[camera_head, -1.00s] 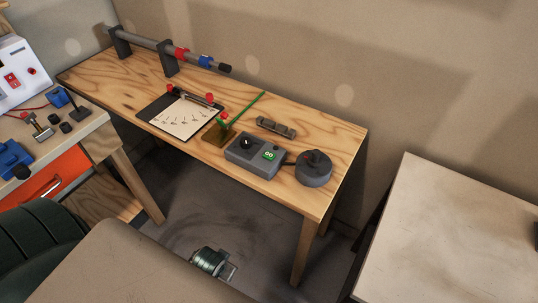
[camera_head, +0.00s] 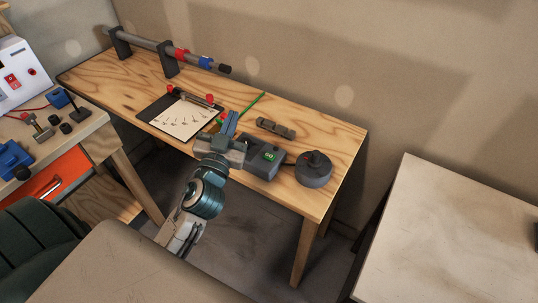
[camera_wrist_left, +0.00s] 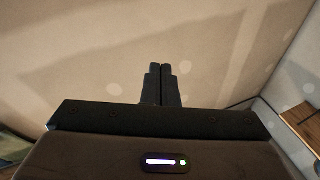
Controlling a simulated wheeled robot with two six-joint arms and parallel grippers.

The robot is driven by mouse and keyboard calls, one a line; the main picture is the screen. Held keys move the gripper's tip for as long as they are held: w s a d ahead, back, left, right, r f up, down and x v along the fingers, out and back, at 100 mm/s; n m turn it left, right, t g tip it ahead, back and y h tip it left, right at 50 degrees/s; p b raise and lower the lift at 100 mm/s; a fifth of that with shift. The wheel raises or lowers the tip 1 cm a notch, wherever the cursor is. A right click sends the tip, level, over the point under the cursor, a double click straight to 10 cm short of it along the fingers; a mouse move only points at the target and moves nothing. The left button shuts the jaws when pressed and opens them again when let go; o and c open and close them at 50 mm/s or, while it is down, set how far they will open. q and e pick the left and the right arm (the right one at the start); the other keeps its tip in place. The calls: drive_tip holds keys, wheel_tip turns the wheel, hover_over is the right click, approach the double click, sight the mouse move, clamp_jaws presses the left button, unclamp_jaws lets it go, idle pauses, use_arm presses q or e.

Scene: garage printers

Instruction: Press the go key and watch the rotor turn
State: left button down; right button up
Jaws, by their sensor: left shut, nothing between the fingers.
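The grey control box (camera_head: 262,170) stands near the right end of the wooden bench, with the green go key (camera_head: 270,154) on its top. My left gripper (camera_head: 230,118) is shut and empty, in front of the box's left part in the head view, and hides its dial. I cannot tell if it touches the box. The round grey rotor unit (camera_head: 314,172), with a dark top and a red mark (camera_head: 306,158), stands right of the box. In the left wrist view the shut fingers (camera_wrist_left: 161,84) point at the wall. My right gripper is not in view.
A clipboard chart (camera_head: 181,115), a green stick (camera_head: 252,103) and a small grey block (camera_head: 276,128) lie on the bench (camera_head: 110,82). A rod on stands (camera_head: 165,55) is at the back left. A pale table (camera_head: 450,235) stands at right.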

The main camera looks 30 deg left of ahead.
use_arm(q)
drive_tip(key=w+d+r+m+t+h, duration=0.2)
drive_tip(key=d+r+m+t+h, duration=0.1)
drive_tip(key=d+r+m+h, duration=0.6)
drive_tip(key=w+d+f+m+g+h, duration=0.2)
drive_tip(key=d+f+m+g+h, duration=0.25)
drive_tip(key=m+g+h, duration=0.45)
drive_tip(key=w+a+f+n+g+y, duration=0.2)
drive_tip(key=w+a+f+g+y, duration=0.3)
drive_tip(key=a+f+y, duration=0.4)
drive_tip(key=shift+a+f+n+g, duration=0.15)
drive_tip(key=shift+f+n+g, duration=0.35)
drive_tip(key=shift+f, duration=0.45)
